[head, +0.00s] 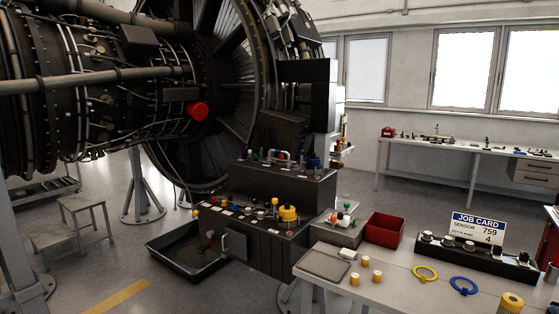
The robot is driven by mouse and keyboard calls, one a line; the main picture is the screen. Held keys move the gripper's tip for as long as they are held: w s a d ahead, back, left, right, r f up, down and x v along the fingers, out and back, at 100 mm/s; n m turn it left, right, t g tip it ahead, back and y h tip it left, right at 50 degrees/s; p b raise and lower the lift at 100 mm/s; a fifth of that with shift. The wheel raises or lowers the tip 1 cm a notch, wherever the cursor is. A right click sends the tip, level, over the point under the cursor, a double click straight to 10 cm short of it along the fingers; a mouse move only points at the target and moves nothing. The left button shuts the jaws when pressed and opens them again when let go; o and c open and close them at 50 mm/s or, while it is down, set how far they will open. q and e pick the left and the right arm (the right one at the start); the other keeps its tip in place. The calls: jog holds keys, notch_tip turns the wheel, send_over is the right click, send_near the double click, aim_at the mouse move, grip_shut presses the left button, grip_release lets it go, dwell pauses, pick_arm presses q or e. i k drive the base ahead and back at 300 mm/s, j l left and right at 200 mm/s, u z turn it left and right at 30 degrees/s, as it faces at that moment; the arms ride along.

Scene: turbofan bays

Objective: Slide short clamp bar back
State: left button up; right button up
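I cannot single out the short clamp bar with certainty. A dark two-step bay unit stands below the engine. Neither of my grippers is in view.
A pale workbench (393,297) at front right holds a grey mat (324,265), red bin (384,229), yellow ring (425,273), blue ring (463,285) and job card (478,229). A black tray (183,272) lies on the floor. A step stool (83,207) stands left.

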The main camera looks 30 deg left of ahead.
aim_at(281, 158)
jog(key=i+j, duration=0.15)
jog(key=j, duration=0.25)
jog(key=i+j+z, duration=0.1)
jog(key=j, duration=0.25)
jog(key=i+j, duration=0.15)
jog(key=j, duration=0.25)
jog(key=i+j+z, duration=0.1)
jog(key=j, duration=0.3)
jog(key=i+j, duration=0.15)
jog(key=j, duration=0.25)
jog(key=z, duration=0.05)
